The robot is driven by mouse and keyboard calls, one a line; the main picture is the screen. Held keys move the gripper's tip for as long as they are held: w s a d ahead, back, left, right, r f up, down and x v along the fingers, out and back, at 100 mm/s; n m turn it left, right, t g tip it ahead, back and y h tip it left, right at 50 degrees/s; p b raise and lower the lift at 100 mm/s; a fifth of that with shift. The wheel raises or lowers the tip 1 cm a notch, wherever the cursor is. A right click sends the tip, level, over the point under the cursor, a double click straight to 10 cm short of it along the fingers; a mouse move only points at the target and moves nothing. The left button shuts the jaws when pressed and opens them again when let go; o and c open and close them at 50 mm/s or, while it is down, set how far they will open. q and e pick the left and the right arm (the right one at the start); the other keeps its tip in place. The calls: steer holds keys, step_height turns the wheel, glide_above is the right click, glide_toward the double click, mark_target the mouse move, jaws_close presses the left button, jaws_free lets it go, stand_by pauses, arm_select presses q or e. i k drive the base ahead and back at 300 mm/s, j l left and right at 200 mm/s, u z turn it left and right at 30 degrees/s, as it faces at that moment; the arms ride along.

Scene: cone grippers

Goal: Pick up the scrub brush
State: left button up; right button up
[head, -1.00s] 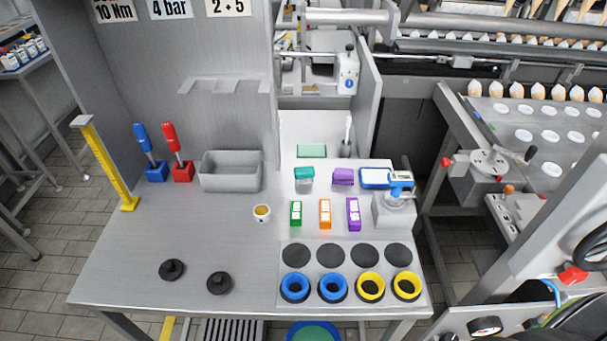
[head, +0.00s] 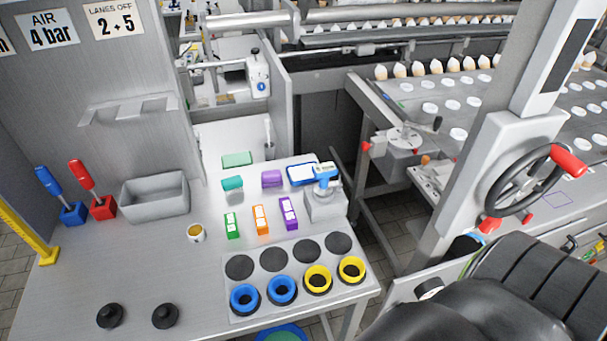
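I cannot say for certain which item is the scrub brush. A thin white upright handle (head: 268,130) stands at the back of the table by the machine's side panel; its lower end is too small to make out. A teal-topped block with a grey lower part (head: 232,184) sits in front of a flat green pad (head: 237,159), and a purple block (head: 272,179) lies to its right. Neither of my grippers is in view, and nothing is seen being held.
The steel table (head: 180,275) has free room at front left. A grey bin (head: 154,198), red-handled tool (head: 82,178), blue-handled tool (head: 49,182), small cup (head: 196,233), blue and yellow rings (head: 351,268) stand on it. A post with a handwheel (head: 530,182) rises at right.

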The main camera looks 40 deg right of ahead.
mark_target(230, 184)
steer(key=i+j+z, duration=0.1)
steer(key=j, duration=1.2)
